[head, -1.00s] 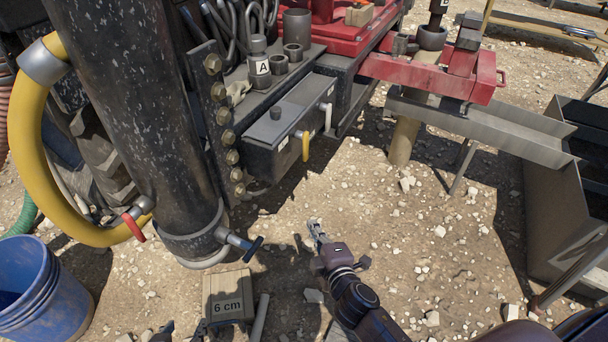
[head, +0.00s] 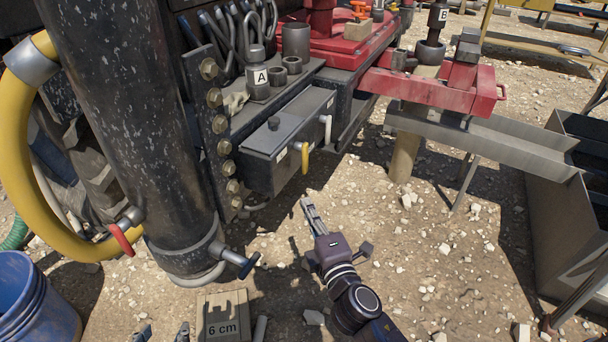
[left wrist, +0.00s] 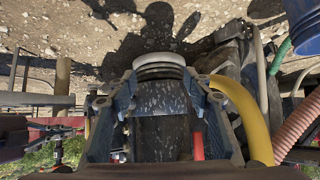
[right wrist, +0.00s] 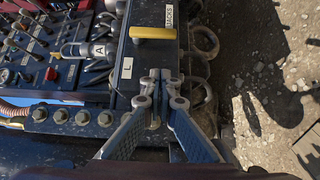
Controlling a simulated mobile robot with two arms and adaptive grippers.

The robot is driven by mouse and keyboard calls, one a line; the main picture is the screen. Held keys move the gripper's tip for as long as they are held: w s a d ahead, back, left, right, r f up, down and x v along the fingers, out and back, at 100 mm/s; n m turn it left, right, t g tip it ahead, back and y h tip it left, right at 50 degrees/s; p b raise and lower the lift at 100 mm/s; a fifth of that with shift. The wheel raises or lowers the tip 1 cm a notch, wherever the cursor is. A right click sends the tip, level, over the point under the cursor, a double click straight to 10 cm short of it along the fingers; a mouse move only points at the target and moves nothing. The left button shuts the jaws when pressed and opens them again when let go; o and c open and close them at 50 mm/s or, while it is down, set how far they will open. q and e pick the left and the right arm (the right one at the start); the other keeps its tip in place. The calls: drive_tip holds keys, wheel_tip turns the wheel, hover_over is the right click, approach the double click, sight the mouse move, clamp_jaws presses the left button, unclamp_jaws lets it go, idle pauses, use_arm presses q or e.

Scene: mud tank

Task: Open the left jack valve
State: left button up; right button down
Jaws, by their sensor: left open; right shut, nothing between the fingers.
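The jack valve box (head: 285,135) is a dark box on the rig's side with two levers. The yellow lever (head: 305,158) hangs down at its front; the white lever (head: 327,128) is further back. In the right wrist view the yellow lever (right wrist: 153,33) sits beside an "L" label (right wrist: 127,68) and a "JACKS" label. My right gripper (head: 307,204) is shut and empty, just below and apart from the yellow lever; its closed tips show in the right wrist view (right wrist: 160,80). My left gripper (head: 161,330) is open and empty at the bottom edge, partly cut off.
A large black cylinder (head: 130,120) with a yellow hose (head: 40,190) stands left of the box. A "6 cm" block (head: 224,318) and blue bucket (head: 35,300) are on the ground. Gravel right of my right gripper is open.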

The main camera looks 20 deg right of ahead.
sight(304, 174)
drive_tip(key=w+d, duration=0.1)
drive_tip(key=w, duration=0.3)
drive_tip(key=w+d+b, duration=0.1)
drive_tip(key=w, duration=0.3)
drive_tip(key=w+d, duration=0.1)
drive_tip(key=w, duration=0.3)
use_arm(q)
drive_tip(key=w+d+r+t+h, duration=0.1)
drive_tip(key=w+d+r+t, duration=0.1)
drive_tip(key=r, duration=0.4)
drive_tip(key=shift+w+t, duration=0.7)
drive_tip(key=shift+w, duration=0.55)
drive_tip(key=shift+r, duration=0.1)
use_arm(e)
drive_tip(key=shift+s, duration=0.1)
